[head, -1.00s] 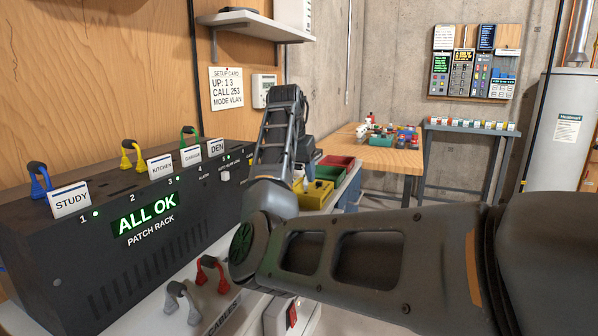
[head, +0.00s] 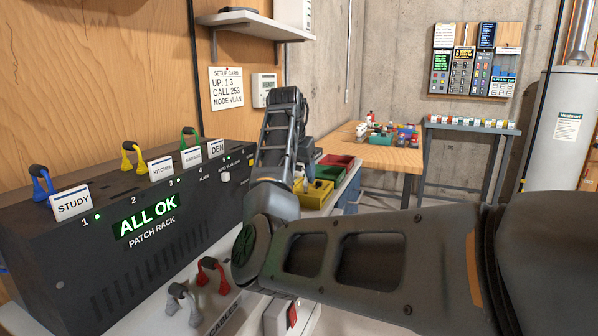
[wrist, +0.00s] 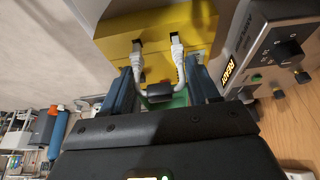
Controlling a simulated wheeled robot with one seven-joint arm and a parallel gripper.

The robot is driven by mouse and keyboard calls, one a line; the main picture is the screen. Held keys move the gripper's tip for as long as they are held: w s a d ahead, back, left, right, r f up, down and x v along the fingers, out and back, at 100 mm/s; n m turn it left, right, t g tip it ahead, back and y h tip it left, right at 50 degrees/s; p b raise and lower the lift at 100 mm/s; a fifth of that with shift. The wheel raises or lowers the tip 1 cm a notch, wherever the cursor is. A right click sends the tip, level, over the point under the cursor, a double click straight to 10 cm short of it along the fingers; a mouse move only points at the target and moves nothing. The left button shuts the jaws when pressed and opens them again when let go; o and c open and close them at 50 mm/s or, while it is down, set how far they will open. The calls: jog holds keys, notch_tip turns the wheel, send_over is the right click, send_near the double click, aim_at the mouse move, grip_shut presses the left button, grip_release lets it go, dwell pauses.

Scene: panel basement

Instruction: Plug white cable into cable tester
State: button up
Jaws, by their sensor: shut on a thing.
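In the wrist view, the white cable (wrist: 184,69) is a short U-shaped lead with two white plugs and a dark grip in its middle. My gripper (wrist: 162,91) is shut on the cable, its blue-grey fingers on either side. The yellow box, apparently the cable tester (wrist: 158,22), is just beyond the fingers, with two dark ports facing the plugs. The right plug is close to or at its port; the left plug lies just short of the other port. I cannot tell whether either is inserted. In the head view my arm hides the gripper, cable and tester.
A grey device with black knobs and an amber display (wrist: 267,70) stands close right of the gripper. In the head view, the patch rack (head: 60,262) reads ALL OK. Red (head: 212,275) and grey (head: 182,302) cables stand on a cable holder. Yellow (head: 314,194) and red bins lie behind.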

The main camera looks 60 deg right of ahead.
jog(key=shift+f+p, duration=0.95)
jog(key=shift+p, duration=0.55)
dwell(3.1)
jog(key=o, duration=1.1)
jog(key=shift+o, duration=0.4)
jog(key=shift+o, duration=0.6)
jog(key=shift+r+p, duration=3.55)
jog(key=shift+r, duration=0.25)
